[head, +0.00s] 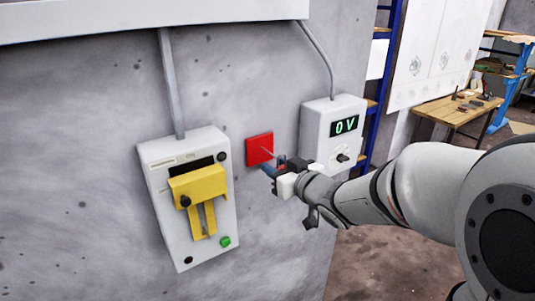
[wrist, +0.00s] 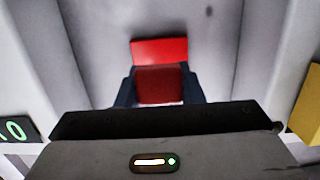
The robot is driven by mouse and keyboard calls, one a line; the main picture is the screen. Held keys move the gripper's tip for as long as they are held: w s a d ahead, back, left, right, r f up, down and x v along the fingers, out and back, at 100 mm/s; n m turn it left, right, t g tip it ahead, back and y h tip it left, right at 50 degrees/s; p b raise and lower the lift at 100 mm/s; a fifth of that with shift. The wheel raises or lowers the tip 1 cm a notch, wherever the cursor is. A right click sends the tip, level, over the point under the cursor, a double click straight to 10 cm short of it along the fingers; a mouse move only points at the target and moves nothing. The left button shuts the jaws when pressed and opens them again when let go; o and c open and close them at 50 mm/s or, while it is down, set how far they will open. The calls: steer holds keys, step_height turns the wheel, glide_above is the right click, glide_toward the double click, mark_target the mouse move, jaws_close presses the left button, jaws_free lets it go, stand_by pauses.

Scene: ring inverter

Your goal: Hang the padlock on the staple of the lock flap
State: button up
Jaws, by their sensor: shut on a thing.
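My gripper (head: 272,165) is in front of the red square plate (head: 259,148) on the wall. In the wrist view its two dark blue fingers (wrist: 158,92) are shut on a dark red block, the padlock body (wrist: 158,85). The red plate (wrist: 160,50) shows just behind it. I cannot tell whether the padlock touches the plate, and its shackle is not clear. The yellow lock flap (head: 198,186) is on the grey box (head: 160,215) to the left, apart from my gripper. I cannot make out its staple clearly. A yellow edge (wrist: 310,108) shows at right in the wrist view.
A grey meter box (head: 317,125) reading 0 V is on the wall right of my gripper. The grey box has a black knob (head: 185,201) and a green button (head: 225,241). A wooden table (head: 450,112) stands far back right.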

mark_target(261, 159)
steer(key=x, duration=0.4)
steer(key=shift+r+p, duration=0.35)
steer(key=shift+w+a+f, duration=0.1)
steer(key=shift+a+f, duration=0.05)
steer(key=shift+f, duration=0.4)
steer(key=shift+f+b, duration=0.3)
steer(key=shift+f, duration=0.1)
steer(key=o, duration=1)
steer(key=shift+r, duration=0.1)
steer(key=shift+r+p, duration=0.2)
steer(key=shift+p, duration=0.3)
